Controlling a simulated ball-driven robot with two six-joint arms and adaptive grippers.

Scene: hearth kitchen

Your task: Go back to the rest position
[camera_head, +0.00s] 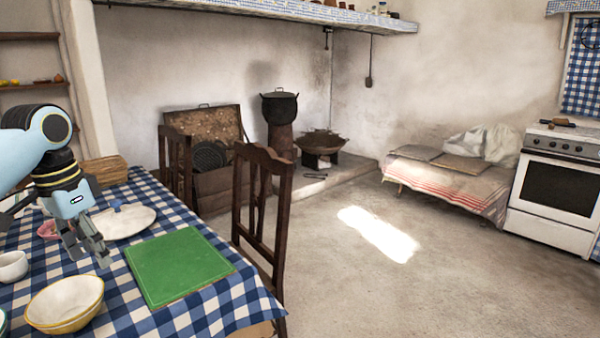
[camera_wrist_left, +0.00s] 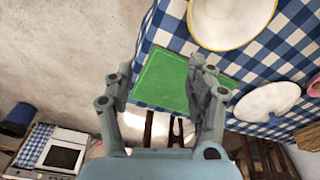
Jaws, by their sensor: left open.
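My left gripper (camera_head: 88,248) hangs over the table with the blue and white checked cloth (camera_head: 205,318), pointing down. It is open, and nothing shows between its fingers. In the left wrist view its two fingers (camera_wrist_left: 162,85) stand wide apart, with the green board (camera_wrist_left: 165,78) beyond them. In the head view the green board (camera_head: 178,266) lies flat to the right of the gripper. My right gripper is not seen in either view.
A yellow-rimmed bowl (camera_head: 65,303), a small white cup (camera_head: 12,266) and a white plate (camera_head: 125,222) are on the table near the gripper. A wooden chair (camera_head: 262,215) stands at the table's right edge. The floor (camera_head: 400,290) further right is clear.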

